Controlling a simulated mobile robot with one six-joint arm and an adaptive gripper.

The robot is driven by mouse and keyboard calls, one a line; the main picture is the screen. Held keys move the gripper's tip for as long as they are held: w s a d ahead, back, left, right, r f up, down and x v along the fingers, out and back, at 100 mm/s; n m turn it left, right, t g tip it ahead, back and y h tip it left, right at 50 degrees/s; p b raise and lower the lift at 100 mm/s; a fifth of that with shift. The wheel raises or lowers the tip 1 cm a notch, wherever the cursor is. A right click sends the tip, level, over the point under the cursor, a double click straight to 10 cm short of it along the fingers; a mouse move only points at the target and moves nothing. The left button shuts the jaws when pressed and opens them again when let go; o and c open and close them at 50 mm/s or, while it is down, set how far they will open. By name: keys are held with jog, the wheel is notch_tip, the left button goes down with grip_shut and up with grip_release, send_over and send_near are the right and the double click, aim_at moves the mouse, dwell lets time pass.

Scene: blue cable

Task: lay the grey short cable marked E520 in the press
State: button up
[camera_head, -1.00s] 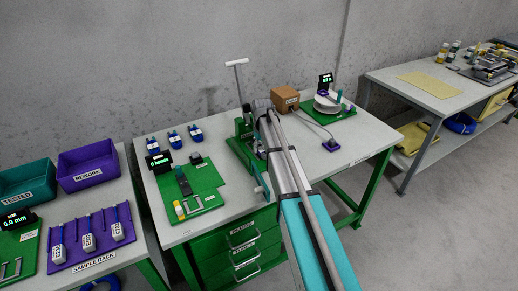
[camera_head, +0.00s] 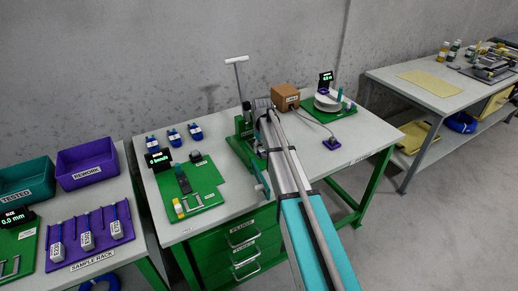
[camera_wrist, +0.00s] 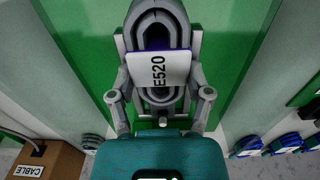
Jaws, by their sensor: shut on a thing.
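In the wrist view the white tag marked E520 (camera_wrist: 158,69) sits between the fingers of my gripper (camera_wrist: 156,40), which is shut on the grey short cable. Rounded grey shapes show above and below the tag; I cannot tell cable from finger parts there. A broad green surface lies behind them. In the head view the green press (camera_head: 241,146) stands on the middle bench, with a tall T-shaped handle (camera_head: 237,60). The end of my arm is at the press; my gripper and the cable are hidden there, so whether the cable touches the press cannot be told.
A brown cable box (camera_head: 285,97) and a green board with a white reel (camera_head: 327,103) stand right of the press. A purple sample rack (camera_head: 103,247) holds tagged cables on the left bench.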

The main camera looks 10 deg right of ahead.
jog(key=shift+f, duration=0.1)
jog(key=o, duration=1.2)
jog(key=shift+w+r+p, duration=0.1)
jog(key=shift+r+p, duration=0.3)
jog(key=shift+w+r+p, duration=0.1)
jog(key=shift+r+p, duration=3.5)
jog(key=s+m, duration=0.1)
jog(key=s, duration=0.8)
jog(key=s+a+r+m+p, duration=0.1)
jog(key=s, duration=0.9)
jog(key=s+m, duration=0.1)
jog(key=s, duration=0.9)
jog(key=shift+s+a+r+m+p, duration=0.15)
jog(key=shift+s+r+m+p, duration=0.15)
jog(key=shift+r+p, duration=0.1)
